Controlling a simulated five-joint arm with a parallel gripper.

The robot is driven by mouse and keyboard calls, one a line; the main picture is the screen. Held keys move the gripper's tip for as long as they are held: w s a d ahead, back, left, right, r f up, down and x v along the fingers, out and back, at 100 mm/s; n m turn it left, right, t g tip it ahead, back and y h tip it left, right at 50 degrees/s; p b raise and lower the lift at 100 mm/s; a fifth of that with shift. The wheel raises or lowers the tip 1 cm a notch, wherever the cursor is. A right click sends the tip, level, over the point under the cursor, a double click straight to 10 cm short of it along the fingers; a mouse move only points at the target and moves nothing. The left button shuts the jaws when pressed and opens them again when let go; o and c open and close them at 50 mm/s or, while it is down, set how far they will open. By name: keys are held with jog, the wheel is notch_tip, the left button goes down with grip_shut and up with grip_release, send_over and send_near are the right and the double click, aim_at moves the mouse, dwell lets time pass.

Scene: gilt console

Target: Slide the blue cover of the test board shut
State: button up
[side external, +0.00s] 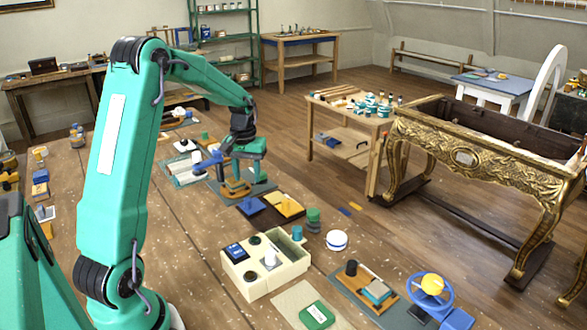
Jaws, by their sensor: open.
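A grey board (344,279) lies at the lower right. My gripper (240,172) is open, far up and left of this board. It hangs over another grey board (263,187) with yellow-brown stacked blocks (236,187) and a blue lever-like piece (207,161). Its fingers partly blend with these parts; contact is unclear.
A blue square (250,206) and an orange-brown tray (285,207) lie between the boards. A cream box (283,277), a green block (316,315), green discs (313,216) and a white-blue round (337,240) stand nearby. The table's right edge is close to the lower-right board.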

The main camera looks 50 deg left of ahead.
aim_at(248, 199)
jog(key=shift+a+f, duration=0.55)
jog(key=shift+a, duration=0.05)
jog(key=shift+f, duration=3.9)
jog(key=shift+c, duration=0.2)
grip_shut()
